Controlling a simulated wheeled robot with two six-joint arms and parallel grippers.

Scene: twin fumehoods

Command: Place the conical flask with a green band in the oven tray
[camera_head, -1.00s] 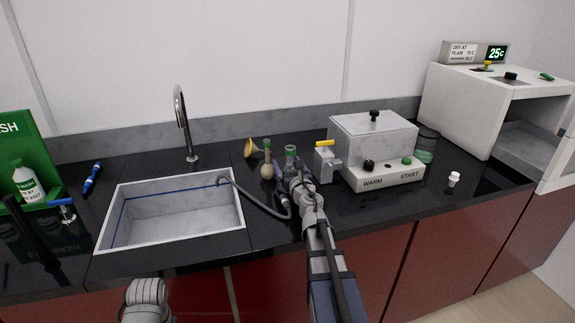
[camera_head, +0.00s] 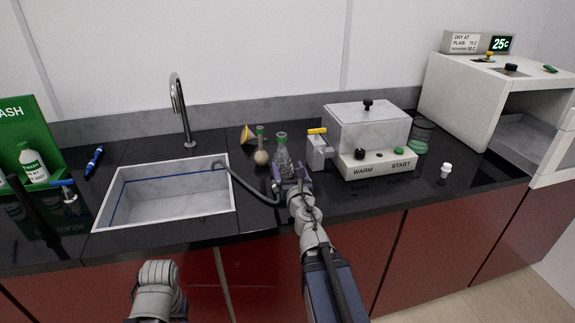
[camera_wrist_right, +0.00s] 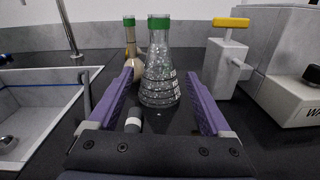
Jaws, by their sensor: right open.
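The conical flask with a green band (camera_head: 282,158) is clear glass with printed markings and stands upright on the black counter, right of the sink. In the right wrist view the flask (camera_wrist_right: 159,70) stands between and slightly beyond the purple fingers of my right gripper (camera_wrist_right: 160,100). That gripper (camera_head: 288,186) is open, with a visible gap from the flask on both sides. The white oven (camera_head: 465,95) is at the far right with an open front, and a grey tray surface (camera_head: 530,132) shows inside. My left gripper is out of view; only part of my left arm shows.
A round-bodied flask (camera_head: 261,157) with tan contents stands close behind-left of the conical flask. A yellow-handled device (camera_head: 318,152) and a white-grey bath (camera_head: 368,135) stand to the right. A hose (camera_head: 250,188) curves from the sink (camera_head: 215,213). A small white item (camera_head: 445,172) stands on clear counter.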

